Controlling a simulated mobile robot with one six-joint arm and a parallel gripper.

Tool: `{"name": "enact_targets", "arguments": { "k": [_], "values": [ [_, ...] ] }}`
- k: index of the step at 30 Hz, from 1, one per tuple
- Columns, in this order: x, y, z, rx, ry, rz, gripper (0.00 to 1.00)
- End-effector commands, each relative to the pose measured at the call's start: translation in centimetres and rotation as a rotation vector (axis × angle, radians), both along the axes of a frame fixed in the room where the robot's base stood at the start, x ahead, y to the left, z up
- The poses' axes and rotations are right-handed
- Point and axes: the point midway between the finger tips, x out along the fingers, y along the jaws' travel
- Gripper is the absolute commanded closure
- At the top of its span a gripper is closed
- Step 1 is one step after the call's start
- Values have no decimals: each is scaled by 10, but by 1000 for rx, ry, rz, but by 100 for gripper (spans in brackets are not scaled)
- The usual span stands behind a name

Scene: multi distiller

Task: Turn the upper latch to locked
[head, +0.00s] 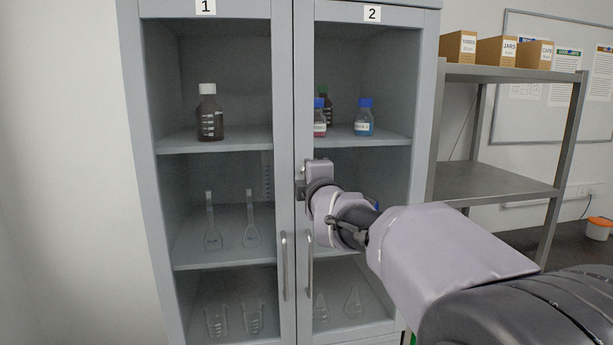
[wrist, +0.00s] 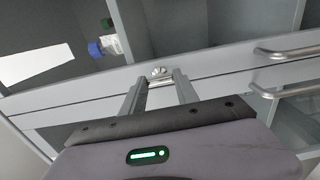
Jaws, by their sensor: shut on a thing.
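The upper latch (wrist: 159,72) is a small silver fitting on the strip where the two cabinet doors meet. It shows just past my fingertips in the wrist view, and my gripper hides most of it in the head view. My gripper (wrist: 160,82) is at the door seam, its two fingers on either side of the latch and shut on it. In the head view my gripper (head: 304,184) is at mid-height of the cabinet, above the door handles. I cannot tell the latch's exact angle.
The grey cabinet (head: 287,60) has glass doors numbered 1 and 2, both looking closed. Two vertical bar handles (head: 284,265) hang below my gripper. Bottles and glassware stand inside on shelves. A metal rack (head: 500,180) with cardboard boxes (head: 497,50) stands to the right.

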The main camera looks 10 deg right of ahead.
Motion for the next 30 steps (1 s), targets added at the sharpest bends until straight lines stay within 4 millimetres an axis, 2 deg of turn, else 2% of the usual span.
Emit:
{"name": "enact_targets", "arguments": {
  "k": [2, 3, 6, 14, 17, 20, 27, 30],
  "values": [
    [0, 0, 0, -1, 0, 0, 100],
    [0, 0, 0, -1, 0, 0, 58],
    [0, 0, 0, -1, 0, 0, 42],
    [0, 0, 0, 0, 0, 0, 42],
    [-6, 0, 1, 0, -2, 0, 42],
    [-26, 0, 1, -1, -1, 0, 42],
    [-107, 0, 2, 0, -3, 0, 42],
    [-136, 0, 2, 0, -3, 0, 42]
  ]
}}
